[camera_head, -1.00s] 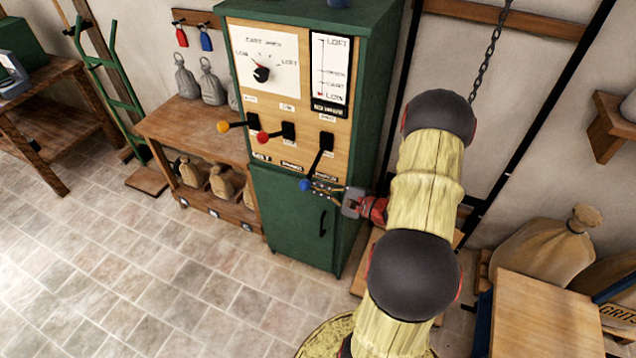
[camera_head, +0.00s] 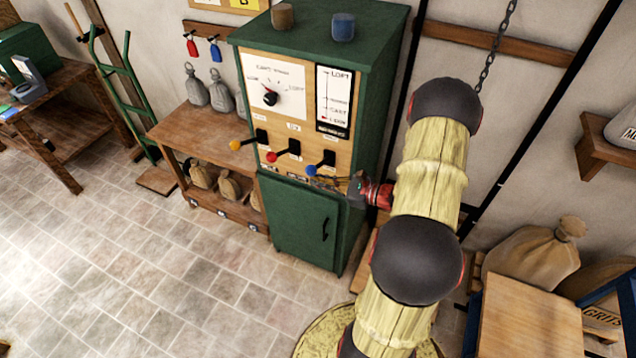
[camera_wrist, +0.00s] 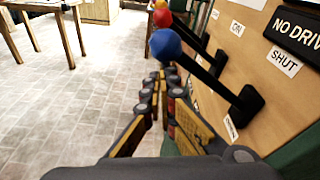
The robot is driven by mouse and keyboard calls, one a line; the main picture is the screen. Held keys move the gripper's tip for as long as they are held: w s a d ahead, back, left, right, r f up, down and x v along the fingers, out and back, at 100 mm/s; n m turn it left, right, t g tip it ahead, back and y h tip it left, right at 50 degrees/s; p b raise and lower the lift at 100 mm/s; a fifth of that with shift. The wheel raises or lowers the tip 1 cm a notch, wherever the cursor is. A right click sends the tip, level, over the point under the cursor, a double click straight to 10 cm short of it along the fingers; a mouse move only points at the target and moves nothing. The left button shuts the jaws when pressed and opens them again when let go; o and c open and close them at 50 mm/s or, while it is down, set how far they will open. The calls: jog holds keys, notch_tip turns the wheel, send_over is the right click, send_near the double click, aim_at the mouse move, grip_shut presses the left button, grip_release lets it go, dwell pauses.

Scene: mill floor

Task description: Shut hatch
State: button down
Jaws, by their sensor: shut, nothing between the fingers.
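The green control cabinet (camera_head: 385,75) has a wooden panel with three levers. The lever with the blue knob (camera_head: 311,170) is on the right. It sticks out from the panel, much like the red-knobbed lever (camera_head: 272,157) and yellow-knobbed lever (camera_head: 235,145). In the wrist view, a label SHUT (camera_wrist: 284,62) is above the blue lever's mount, and the blue knob (camera_wrist: 165,43) is just above my fingertips. My gripper (camera_head: 330,183) is shut and empty, just below the blue lever; I cannot tell whether they touch. No hatch itself is identifiable.
The cabinet's lower green door (camera_head: 300,222) is closed. A wooden bench (camera_head: 190,140) with several weights and sacks stands to its left. A wooden table (camera_head: 525,315) and sacks (camera_head: 535,255) are at right. The tiled floor in front is clear.

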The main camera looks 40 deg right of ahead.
jog(key=shift+w+d+r, duration=0.1)
jog(key=shift+d+r, duration=0.05)
jog(key=shift+r, duration=0.15)
dwell(0.4)
notch_tip(320, 180, down, 5)
jog(key=b, duration=0.4)
jog(key=p+v, duration=0.1)
jog(key=v, duration=0.8)
jog(key=shift+d+r+p, duration=0.25)
jog(key=shift+r+p, duration=0.05)
jog(key=shift+r, duration=0.15)
